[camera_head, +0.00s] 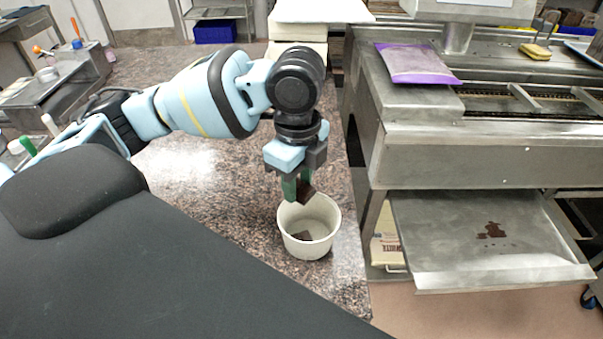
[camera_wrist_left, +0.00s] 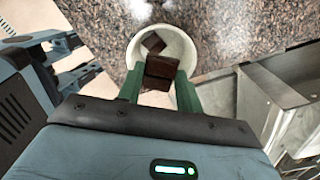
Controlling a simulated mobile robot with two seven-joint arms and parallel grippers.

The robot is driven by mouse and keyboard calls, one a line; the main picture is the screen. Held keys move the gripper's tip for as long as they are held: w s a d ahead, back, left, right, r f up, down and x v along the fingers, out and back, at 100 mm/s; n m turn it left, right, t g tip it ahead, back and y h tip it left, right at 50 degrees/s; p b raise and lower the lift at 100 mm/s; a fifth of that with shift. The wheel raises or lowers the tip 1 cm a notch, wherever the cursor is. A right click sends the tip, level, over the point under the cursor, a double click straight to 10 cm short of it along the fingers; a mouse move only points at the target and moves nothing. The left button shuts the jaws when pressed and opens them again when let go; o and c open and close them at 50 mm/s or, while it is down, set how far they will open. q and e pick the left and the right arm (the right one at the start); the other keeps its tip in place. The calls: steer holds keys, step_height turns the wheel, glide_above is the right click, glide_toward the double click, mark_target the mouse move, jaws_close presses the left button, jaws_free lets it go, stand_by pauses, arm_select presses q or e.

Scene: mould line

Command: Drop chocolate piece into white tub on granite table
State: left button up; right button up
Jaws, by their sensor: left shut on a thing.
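The white tub (camera_head: 309,246) stands upright on the speckled granite table (camera_head: 187,190), near its right edge. My left gripper (camera_head: 297,193) is above the tub's back rim, pointing down, with green fingers. It is shut on a dark brown chocolate piece (camera_head: 306,193). In the left wrist view the held chocolate piece (camera_wrist_left: 160,72) sits between the fingers, over the tub (camera_wrist_left: 186,50). Another chocolate piece (camera_wrist_left: 153,43) lies inside the tub; it also shows on the tub floor in the head view (camera_head: 302,236). My right gripper is in neither view.
A steel machine (camera_head: 480,150) stands right of the table, across a narrow gap. Its lower tray (camera_head: 450,262) has a brown smear. A purple-edged bag (camera_head: 417,63) lies on top of the machine. Steel equipment (camera_head: 45,95) and bottles stand at the far left.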

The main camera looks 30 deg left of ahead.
mark_target(299, 201)
arm_select(q)
steer(key=shift+f, duration=2.95)
steer(key=o, duration=1)
steer(key=shift+o, duration=0.2)
steer(key=shift+r, duration=3.95)
